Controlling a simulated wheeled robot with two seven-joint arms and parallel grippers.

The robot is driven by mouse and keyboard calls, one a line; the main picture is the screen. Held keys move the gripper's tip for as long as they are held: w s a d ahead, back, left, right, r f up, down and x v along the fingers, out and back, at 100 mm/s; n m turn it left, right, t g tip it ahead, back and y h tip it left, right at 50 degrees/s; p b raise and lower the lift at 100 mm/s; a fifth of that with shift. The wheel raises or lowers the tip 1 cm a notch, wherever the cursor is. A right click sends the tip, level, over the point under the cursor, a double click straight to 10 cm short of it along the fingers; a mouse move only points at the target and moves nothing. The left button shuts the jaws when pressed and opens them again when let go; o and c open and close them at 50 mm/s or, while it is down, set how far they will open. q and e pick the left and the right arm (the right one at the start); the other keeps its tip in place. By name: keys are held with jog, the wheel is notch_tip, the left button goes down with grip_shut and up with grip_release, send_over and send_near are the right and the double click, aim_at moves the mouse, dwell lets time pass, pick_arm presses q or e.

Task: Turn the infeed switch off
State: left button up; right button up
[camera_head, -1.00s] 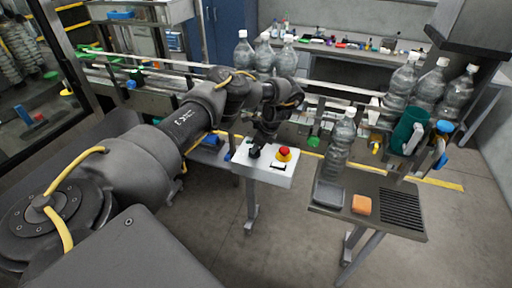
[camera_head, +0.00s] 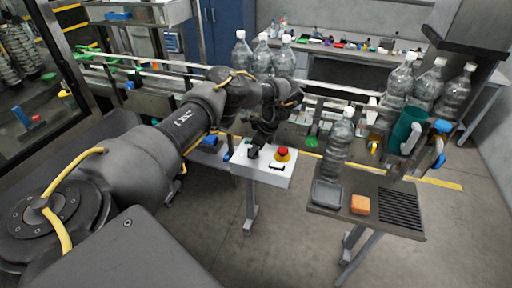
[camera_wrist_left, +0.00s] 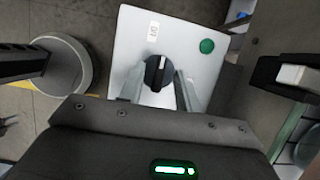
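The infeed switch appears to be the black rotary knob (camera_head: 252,153) on the white control box (camera_head: 262,172). In the left wrist view the knob (camera_wrist_left: 157,73) has its grip bar roughly upright in the picture, below a small I/O label (camera_wrist_left: 153,31). My left gripper (camera_head: 257,143) is low over the box at the knob. In the wrist view its two grey fingers (camera_wrist_left: 160,84) stand on either side of the knob, with a gap visible on the right. Contact on the left is unclear. My right gripper is not in view.
A red mushroom button (camera_head: 283,153) on a yellow base sits beside the knob. The wrist view shows a green round button (camera_wrist_left: 207,46) on the box. A side table (camera_head: 375,228) with a bottle (camera_head: 338,145) stands to the right. The conveyor with bottles runs behind.

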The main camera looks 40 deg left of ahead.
pick_arm(q)
jog(key=b+v, duration=0.1)
jog(key=v, duration=0.9)
jog(key=shift+d+r, duration=0.15)
jog(key=shift+r, duration=0.2)
